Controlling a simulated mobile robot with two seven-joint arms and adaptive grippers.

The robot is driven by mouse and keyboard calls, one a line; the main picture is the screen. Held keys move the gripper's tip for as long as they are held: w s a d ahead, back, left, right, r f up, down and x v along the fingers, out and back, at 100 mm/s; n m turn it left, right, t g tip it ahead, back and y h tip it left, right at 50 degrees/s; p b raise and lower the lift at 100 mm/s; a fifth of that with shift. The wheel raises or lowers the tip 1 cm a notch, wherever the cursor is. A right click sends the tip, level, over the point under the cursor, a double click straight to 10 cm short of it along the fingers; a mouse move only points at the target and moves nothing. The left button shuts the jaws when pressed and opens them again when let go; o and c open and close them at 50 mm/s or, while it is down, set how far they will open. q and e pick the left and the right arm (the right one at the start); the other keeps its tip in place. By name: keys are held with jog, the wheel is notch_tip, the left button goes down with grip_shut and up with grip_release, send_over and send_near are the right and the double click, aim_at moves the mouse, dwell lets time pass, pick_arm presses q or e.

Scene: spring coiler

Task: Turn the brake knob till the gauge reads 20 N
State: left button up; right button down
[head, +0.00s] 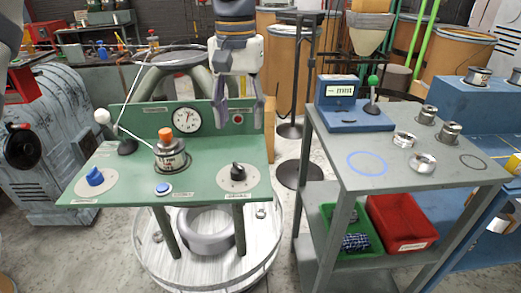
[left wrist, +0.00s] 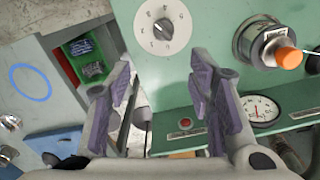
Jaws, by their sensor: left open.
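The round white gauge (head: 187,121) stands on the green panel's upright back, and it also shows in the left wrist view (left wrist: 264,109); its reading is too small to tell. A blue knob (head: 95,177) sits on a pale disc at the panel's left. A black knob (head: 238,172) sits on a pale dial at the right; a pale dial (left wrist: 163,26) shows in the left wrist view. The knob labels are unreadable, so I cannot tell which is the brake. My left gripper (head: 238,106) is open and empty, above and behind the black knob. My right gripper is out of view.
An orange-capped spool (head: 170,155) stands mid-panel, with a white-balled lever (head: 102,117) behind it to the left. A blue button (head: 163,189) is in front and a red button (head: 238,119) is on the back panel. A grey cart (head: 405,178) stands to the right.

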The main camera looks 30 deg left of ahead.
aim_at(237, 165)
pick_arm(q)
jog(key=shift+s+f, duration=0.85)
jog(key=shift+s, duration=0.25)
notch_tip(237, 165, down, 10)
jog(key=shift+w+r, duration=0.1)
jog(key=shift+r, duration=0.15)
jog(key=shift+c, duration=0.3)
grip_shut()
